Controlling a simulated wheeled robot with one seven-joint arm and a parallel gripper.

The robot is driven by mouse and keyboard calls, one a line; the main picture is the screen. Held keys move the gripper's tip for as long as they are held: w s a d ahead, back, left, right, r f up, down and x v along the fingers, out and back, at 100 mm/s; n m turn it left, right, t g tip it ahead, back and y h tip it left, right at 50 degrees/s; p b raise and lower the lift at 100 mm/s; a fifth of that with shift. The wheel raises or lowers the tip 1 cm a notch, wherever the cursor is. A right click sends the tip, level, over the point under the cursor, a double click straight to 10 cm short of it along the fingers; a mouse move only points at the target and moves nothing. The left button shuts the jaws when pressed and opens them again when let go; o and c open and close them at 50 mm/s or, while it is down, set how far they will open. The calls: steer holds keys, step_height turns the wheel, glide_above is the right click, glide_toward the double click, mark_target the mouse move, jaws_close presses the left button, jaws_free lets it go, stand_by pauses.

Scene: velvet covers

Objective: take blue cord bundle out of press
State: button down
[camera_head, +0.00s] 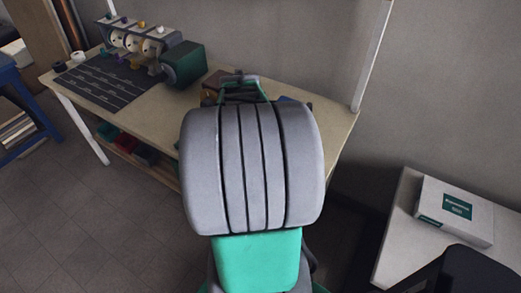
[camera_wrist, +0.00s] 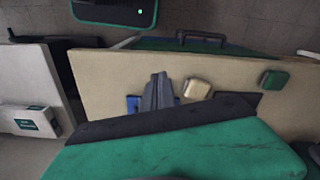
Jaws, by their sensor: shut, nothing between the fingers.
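In the wrist view my gripper (camera_wrist: 157,90) is shut and empty over the wooden tabletop; its base is hidden. A small blue piece (camera_wrist: 133,104) shows beside the fingers, partly covered; it may be the blue cord bundle. A large scuffed green slab with a dark edge (camera_wrist: 180,148) crosses the bottom of the wrist view, in front of the gripper's base. It looks like part of the press, but I cannot be sure. In the head view my arm hides the gripper and this part of the table.
The workbench (camera_head: 205,113) carries a thread machine (camera_head: 150,45) and dark mat (camera_head: 105,85) at left. A beige block (camera_wrist: 197,89) and a green block (camera_wrist: 273,80) lie near the gripper. A white carton (camera_head: 454,212) stands on a separate table at right.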

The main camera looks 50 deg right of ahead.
steer(key=shift+m, duration=0.8)
steer(key=f, duration=0.3)
steer(key=s+d+f, duration=0.1)
steer(key=f, duration=0.2)
steer(key=s+d+f, duration=0.1)
steer(key=f, duration=0.2)
steer(key=shift+s+d+f+p, duration=0.1)
steer(key=shift+s+d+p, duration=0.1)
steer(key=shift+d+p, duration=0.1)
steer(key=d, duration=0.1)
steer(key=w+d, duration=0.1)
steer(key=d, duration=0.1)
steer(key=shift+d+p, duration=0.3)
steer(key=shift+p, duration=0.1)
steer(key=shift+d, duration=0.15)
steer(key=shift+d, duration=0.1)
steer(key=shift+w+d+f+b, duration=0.1)
steer(key=shift+w+d+b, duration=0.1)
steer(key=shift+d, duration=0.25)
steer(key=shift+w+d+b, duration=0.1)
steer(key=shift+d+b, duration=0.05)
steer(key=shift+d, duration=0.25)
